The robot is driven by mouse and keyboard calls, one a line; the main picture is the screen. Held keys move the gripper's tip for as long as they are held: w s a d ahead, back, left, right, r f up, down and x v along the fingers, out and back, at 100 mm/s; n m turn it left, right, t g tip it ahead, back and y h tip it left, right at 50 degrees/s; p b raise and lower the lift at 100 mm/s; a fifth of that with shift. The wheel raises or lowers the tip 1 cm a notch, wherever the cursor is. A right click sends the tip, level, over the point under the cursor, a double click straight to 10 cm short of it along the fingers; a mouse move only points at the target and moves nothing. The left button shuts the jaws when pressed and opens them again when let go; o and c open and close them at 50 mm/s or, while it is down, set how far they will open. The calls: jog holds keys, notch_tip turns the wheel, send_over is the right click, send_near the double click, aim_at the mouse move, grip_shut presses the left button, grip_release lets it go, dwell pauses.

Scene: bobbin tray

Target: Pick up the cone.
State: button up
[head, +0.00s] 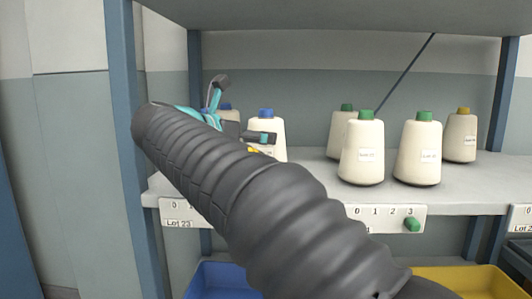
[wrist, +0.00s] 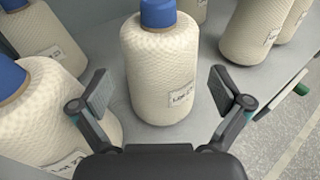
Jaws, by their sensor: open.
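In the wrist view a cream cone with a blue top (wrist: 160,65) stands upright on the shelf, in line with the opening of my gripper (wrist: 159,88). My gripper is open and empty, with a gap between the cone and each finger. In the head view my gripper (head: 240,112) is at the left of the shelf, partly hidden by my arm. One blue-topped cone (head: 270,128) shows behind a finger there, and another blue top (head: 225,106) shows further left. I cannot tell which of these is the centred one.
Blue-topped cones stand close on the left in the wrist view, the nearest (wrist: 45,110) beside the left finger. Green-topped cones (head: 362,150) (head: 418,150) and a yellow-topped cone (head: 461,137) stand to the right on the shelf (head: 300,165). An upper shelf (head: 350,15) hangs above.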

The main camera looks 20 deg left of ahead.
jog(key=x, duration=0.5)
jog(key=shift+f, duration=0.1)
jog(key=c, duration=1.1)
